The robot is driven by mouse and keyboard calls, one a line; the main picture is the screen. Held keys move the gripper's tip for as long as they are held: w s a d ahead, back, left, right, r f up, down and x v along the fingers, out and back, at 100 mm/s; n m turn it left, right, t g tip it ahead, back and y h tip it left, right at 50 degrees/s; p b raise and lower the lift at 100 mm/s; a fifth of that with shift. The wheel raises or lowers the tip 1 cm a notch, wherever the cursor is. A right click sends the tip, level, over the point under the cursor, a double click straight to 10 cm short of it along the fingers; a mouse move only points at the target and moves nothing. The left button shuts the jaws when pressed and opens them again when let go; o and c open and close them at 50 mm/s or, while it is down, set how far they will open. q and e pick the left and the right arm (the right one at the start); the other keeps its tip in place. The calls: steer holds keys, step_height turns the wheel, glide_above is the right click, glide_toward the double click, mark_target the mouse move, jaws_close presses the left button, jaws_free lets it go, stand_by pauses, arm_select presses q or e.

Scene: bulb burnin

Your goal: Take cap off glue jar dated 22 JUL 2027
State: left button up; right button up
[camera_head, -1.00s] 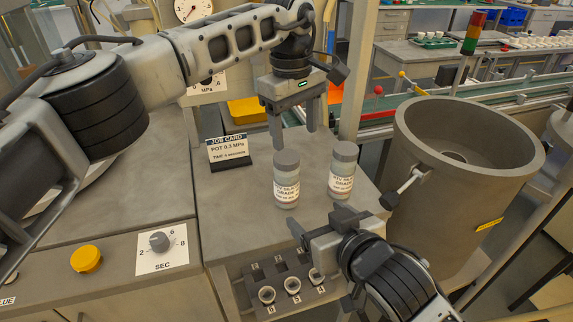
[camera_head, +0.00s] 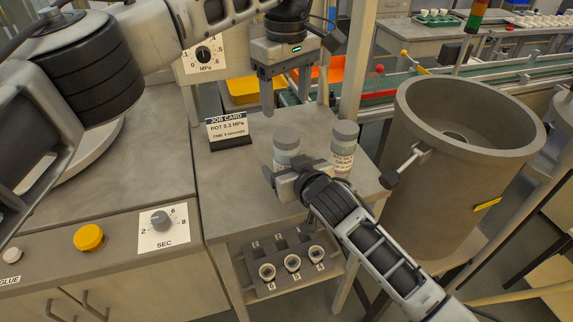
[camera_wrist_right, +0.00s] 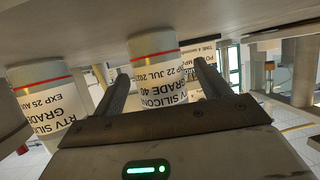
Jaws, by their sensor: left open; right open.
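Two glue jars with grey caps and white labels stand upright on the bench. The left jar (camera_head: 287,156) reads "EXP 22 JUL 202…" in the right wrist view (camera_wrist_right: 160,70), its last digit unclear; its cap (camera_head: 287,137) is on. The right jar (camera_head: 342,157) reads "EXP 25 AU…" in that view (camera_wrist_right: 45,100), also capped. My right gripper (camera_head: 284,170) is open, its fingers either side of the left jar's body; contact cannot be told. My left gripper (camera_head: 295,103) is open and empty, pointing down above and behind the left jar.
A job card (camera_head: 228,131) stands left of the jars. A rack with small cups (camera_head: 292,262) is in front, below the bench top. A large grey pot (camera_head: 470,170) stands at the right. A yellow button (camera_head: 88,237) and a SEC dial (camera_head: 160,220) are at the left.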

mark_target(287, 135)
steer(key=shift+x, duration=0.8)
jaws_close()
arm_select(q)
steer(key=m, duration=0.3)
steer(key=shift+m, duration=0.4)
steer(key=shift+f+m, duration=0.1)
steer(key=shift+m, duration=0.2)
steer(key=shift+f, duration=3.9)
